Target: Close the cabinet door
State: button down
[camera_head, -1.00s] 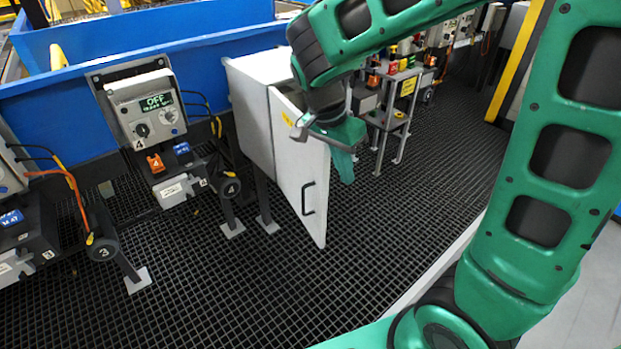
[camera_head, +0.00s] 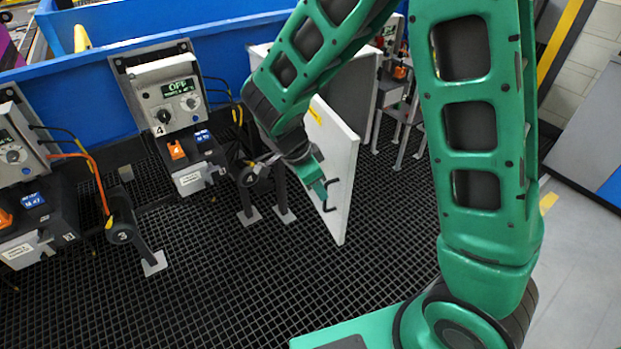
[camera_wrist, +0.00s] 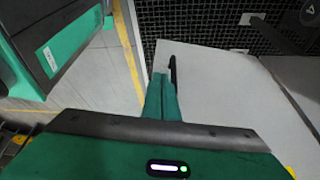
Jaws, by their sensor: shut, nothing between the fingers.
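The white cabinet (camera_head: 262,50) stands against the blue wall, partly hidden behind my arm. Its door (camera_head: 345,190) stands open, swung out toward the viewer, with its outer face turned left. The dark handle (camera_head: 328,207) is on that face near the free edge. My gripper (camera_head: 321,190) is shut and empty on the outer side of the door, with its fingertips close to the handle. In the wrist view, the fingers (camera_wrist: 162,95) point along the white door face (camera_wrist: 220,90) beside the dark handle (camera_wrist: 173,70). Whether they touch is unclear.
A control box with an OFF display (camera_head: 172,97) and a numbered lever (camera_head: 122,233) stand left of the cabinet. A stand with small items (camera_head: 400,100) is behind the door at right. The dark grid floor (camera_head: 220,290) in front is clear.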

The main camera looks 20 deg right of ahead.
aim_at(336, 188)
jog(key=d, duration=0.2)
jog(key=d+f, duration=0.1)
jog(key=d, duration=0.1)
jog(key=shift+w+d, duration=0.2)
dwell(0.3)
